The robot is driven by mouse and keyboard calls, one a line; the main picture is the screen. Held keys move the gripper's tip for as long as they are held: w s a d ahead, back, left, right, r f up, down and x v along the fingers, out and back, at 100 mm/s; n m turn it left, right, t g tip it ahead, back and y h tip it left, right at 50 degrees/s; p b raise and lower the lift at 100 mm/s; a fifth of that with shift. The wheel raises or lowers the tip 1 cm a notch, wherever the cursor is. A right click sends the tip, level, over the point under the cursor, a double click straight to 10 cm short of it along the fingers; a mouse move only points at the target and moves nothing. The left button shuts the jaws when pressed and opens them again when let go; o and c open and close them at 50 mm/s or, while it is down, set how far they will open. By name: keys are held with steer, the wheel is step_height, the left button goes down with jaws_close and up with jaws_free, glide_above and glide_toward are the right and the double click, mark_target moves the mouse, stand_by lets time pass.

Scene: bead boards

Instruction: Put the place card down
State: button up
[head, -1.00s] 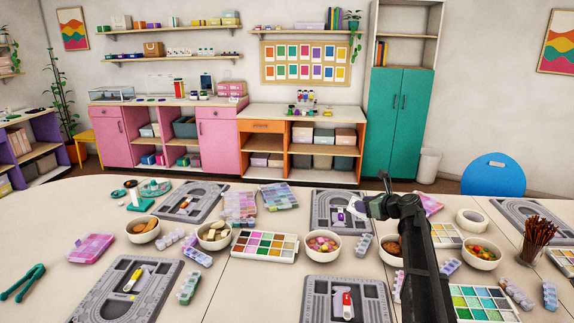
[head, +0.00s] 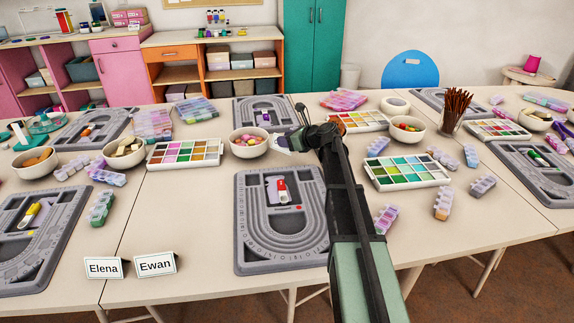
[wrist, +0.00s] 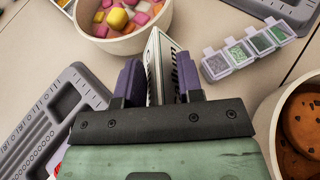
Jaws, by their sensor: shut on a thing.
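My gripper (head: 292,142) is shut on a white folded place card (head: 281,143), held above the table. In the wrist view the card (wrist: 156,62) stands between the two purple fingers (wrist: 160,85). Dark lettering shows on its right face, seen too steeply to read. In the head view the card is small, just right of a bowl of pink and yellow pieces (head: 248,145). Two other place cards stand at the near left table edge: "Elena" (head: 103,267) and "Ewan" (head: 155,264).
A grey bead board (head: 250,225) lies at the near middle, another (head: 263,112) beyond the gripper. A bowl of cookies (wrist: 300,125) is close at right in the wrist view. Paint palettes (head: 405,172) and bead boxes crowd around. Bare table shows right of the cards.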

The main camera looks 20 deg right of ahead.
mark_target(287, 159)
step_height(287, 159, down, 5)
steer(key=b, duration=0.4)
steer(key=shift+r, duration=0.5)
steer(key=o, duration=0.5)
steer(key=shift+f, duration=0.15)
steer(key=o, duration=0.5)
steer(key=shift+s+d+r, duration=0.1)
steer(key=shift+r, duration=0.2)
steer(key=p+v, duration=0.4)
steer(key=v, duration=0.7)
steer(key=shift+r+p, duration=0.1)
steer(key=shift+p, duration=0.25)
steer(key=shift+s+d, duration=0.15)
steer(key=shift+s, duration=0.15)
steer(key=shift+o, duration=0.7)
